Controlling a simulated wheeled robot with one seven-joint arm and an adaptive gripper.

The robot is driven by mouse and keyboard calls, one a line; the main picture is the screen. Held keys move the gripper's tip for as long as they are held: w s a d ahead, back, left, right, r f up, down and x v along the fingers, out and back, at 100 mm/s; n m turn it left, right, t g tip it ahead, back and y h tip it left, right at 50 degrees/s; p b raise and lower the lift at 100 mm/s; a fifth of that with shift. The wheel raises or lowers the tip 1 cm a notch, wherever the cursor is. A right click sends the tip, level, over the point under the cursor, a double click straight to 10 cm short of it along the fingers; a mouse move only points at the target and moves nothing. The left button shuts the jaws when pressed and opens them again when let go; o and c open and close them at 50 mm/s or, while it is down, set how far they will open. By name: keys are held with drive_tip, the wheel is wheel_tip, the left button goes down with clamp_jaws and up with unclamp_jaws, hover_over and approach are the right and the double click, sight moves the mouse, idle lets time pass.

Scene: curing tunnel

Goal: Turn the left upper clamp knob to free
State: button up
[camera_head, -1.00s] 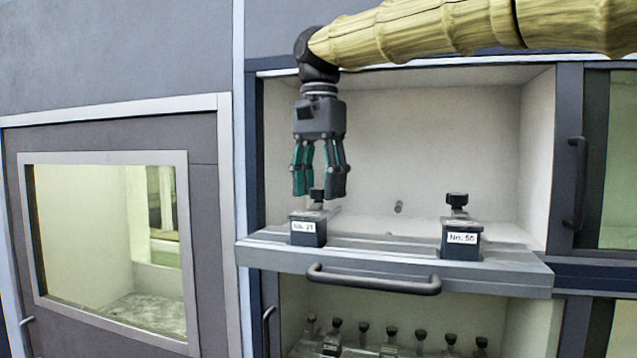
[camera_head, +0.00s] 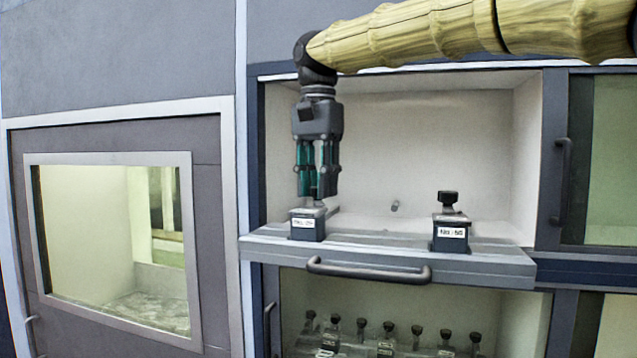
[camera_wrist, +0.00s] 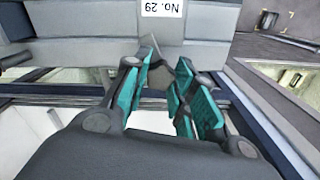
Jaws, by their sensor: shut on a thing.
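The left upper clamp (camera_head: 307,227) is a dark block with a white number label. It stands at the left end of the grey upper drawer front (camera_head: 385,257). My gripper (camera_head: 318,194) points straight down over it, with its teal-padded fingers shut on the left clamp's black knob. The fingers hide most of the knob, so its turn position cannot be told. In the wrist view the gripper (camera_wrist: 168,62) is seen from above with its fingers close together. The label (camera_wrist: 163,8) there appears upside down, and the knob is not clear.
A second clamp (camera_head: 450,233) with a black knob stands to the right on the same ledge. A dark bar handle (camera_head: 368,272) runs across the drawer front. Several more knobs stand in the lower compartment.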

drive_tip(key=n, duration=0.4)
drive_tip(key=shift+r+n, duration=0.25)
drive_tip(key=shift+n, duration=0.05)
drive_tip(key=n, duration=0.4)
drive_tip(key=shift+n, duration=0.3)
drive_tip(key=n, duration=0.5)
drive_tip(key=shift+f+n, duration=0.1)
drive_tip(key=shift+n, duration=1.4)
drive_tip(key=shift+f, duration=0.1)
